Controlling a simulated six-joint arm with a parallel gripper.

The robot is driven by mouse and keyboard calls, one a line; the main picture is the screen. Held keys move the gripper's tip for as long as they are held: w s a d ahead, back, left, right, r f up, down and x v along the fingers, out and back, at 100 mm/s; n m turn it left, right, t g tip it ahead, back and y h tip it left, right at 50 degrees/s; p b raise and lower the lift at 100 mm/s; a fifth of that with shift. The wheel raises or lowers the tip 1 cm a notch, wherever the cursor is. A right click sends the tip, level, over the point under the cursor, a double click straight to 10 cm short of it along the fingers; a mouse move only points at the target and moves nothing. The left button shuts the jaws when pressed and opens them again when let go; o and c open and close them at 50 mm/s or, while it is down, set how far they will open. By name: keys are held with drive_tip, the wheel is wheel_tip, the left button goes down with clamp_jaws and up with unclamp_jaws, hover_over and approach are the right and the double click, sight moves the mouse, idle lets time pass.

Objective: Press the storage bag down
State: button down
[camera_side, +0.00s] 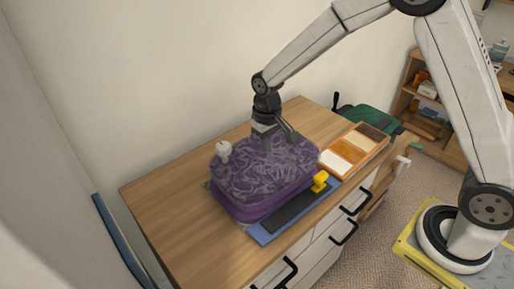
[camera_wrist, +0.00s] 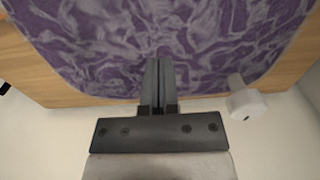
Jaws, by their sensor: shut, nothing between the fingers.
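The storage bag (camera_side: 265,178) is a purple, patterned, puffy bag on the wooden dresser top. A white valve or cap (camera_side: 223,150) stands up at its left back corner. In the wrist view the bag (camera_wrist: 190,35) fills the upper part, with the white cap (camera_wrist: 245,100) at right. My gripper (camera_side: 267,147) points down over the back middle of the bag's top. Its fingers (camera_wrist: 158,85) are closed together and empty. The fingertips are at or very close to the bag's surface; I cannot tell whether they touch.
A blue and dark strip (camera_side: 262,236) with a yellow piece (camera_side: 320,181) lies along the bag's front edge. A wooden tray (camera_side: 356,148) with compartments and a green bag (camera_side: 372,119) are to the right. The wall is close behind. The dresser's left part (camera_side: 160,200) is clear.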

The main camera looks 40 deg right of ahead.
sight(266, 157)
drive_tip(key=shift+f, duration=0.65)
drive_tip(key=shift+f, duration=0.35)
drive_tip(key=shift+f, duration=0.7)
drive_tip(key=shift+s+f, duration=0.15)
drive_tip(key=shift+f, duration=1.9)
idle(2.8)
drive_tip(key=shift+r, duration=0.25)
drive_tip(key=shift+r, duration=0.35)
drive_tip(key=shift+r, duration=0.25)
